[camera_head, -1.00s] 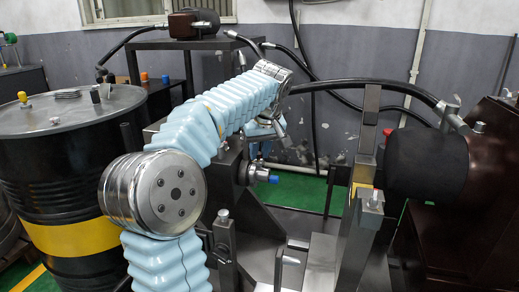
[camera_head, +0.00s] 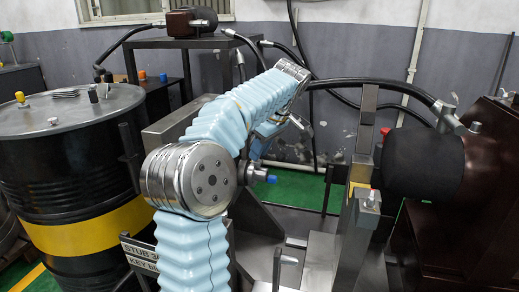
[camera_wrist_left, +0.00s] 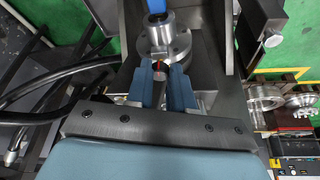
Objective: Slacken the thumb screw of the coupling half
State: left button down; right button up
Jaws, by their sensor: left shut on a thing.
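The coupling half (camera_wrist_left: 166,38) is a silver round flanged piece with a hub, at the top middle of the left wrist view. In the head view, the coupling (camera_head: 249,174) shows partly behind my arm, with a blue end (camera_head: 271,179) at its right. My left gripper (camera_wrist_left: 161,74) is at the flange's lower edge, its blue fingers closed around a small part with a red spot, the thumb screw (camera_wrist_left: 158,65). The fingers hide most of the screw. In the head view, my forearm hides most of this gripper. My right gripper is not in view.
A black drum with a yellow band (camera_head: 60,170) stands at the left. A steel upright (camera_head: 361,150) and a dark rounded block (camera_head: 425,163) stand at the right. Black hoses (camera_head: 375,86) run behind. A sign (camera_head: 140,254) stands low beside my arm.

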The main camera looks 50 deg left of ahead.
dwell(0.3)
pick_arm(q)
jog(key=c, duration=1.3)
grip_release()
jog(key=shift+o, duration=0.2)
